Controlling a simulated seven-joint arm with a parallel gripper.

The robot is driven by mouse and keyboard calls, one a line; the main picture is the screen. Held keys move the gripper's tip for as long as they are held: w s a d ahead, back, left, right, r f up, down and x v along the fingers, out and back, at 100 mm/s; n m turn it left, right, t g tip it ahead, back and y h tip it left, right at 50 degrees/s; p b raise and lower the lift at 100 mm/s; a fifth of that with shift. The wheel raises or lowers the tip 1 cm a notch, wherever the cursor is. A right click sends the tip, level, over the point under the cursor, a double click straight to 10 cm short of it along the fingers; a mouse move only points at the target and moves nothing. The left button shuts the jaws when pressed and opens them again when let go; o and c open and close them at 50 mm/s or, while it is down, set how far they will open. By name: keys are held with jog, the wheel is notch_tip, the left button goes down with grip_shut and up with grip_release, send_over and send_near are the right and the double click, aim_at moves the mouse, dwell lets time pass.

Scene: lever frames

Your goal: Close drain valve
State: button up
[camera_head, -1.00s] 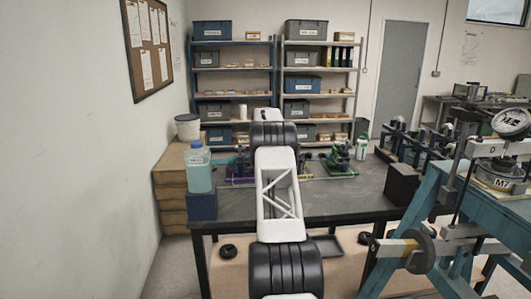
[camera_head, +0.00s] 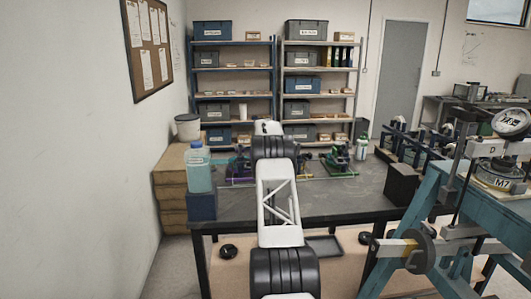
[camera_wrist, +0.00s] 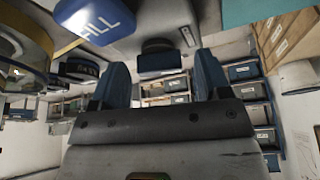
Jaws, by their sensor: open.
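No drain valve can be made out for certain. In the wrist view, my gripper (camera_wrist: 162,82) shows two blue fingers, apart, with nothing held between them. A blue tag with white letters, partly cut off (camera_wrist: 97,20), is at the upper left. A yellow-rimmed round part (camera_wrist: 22,35) is at the left edge. In the head view, small purple and teal fittings (camera_head: 241,172) and a green fitting (camera_head: 337,158) stand on the dark bench (camera_head: 340,200); my arm hides my gripper and what lies behind it.
A black box (camera_head: 402,184) and a teal frame with a gauge (camera_head: 511,122) are at the right. Bare bench top lies right of my arm.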

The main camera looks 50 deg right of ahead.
jog(key=c, duration=0.9)
jog(key=shift+n, duration=0.3)
jog(key=shift+s+n+t+y, duration=0.1)
jog(key=shift+n+t+y, duration=0.4)
jog(key=shift+n, duration=0.9)
jog(key=o, duration=0.9)
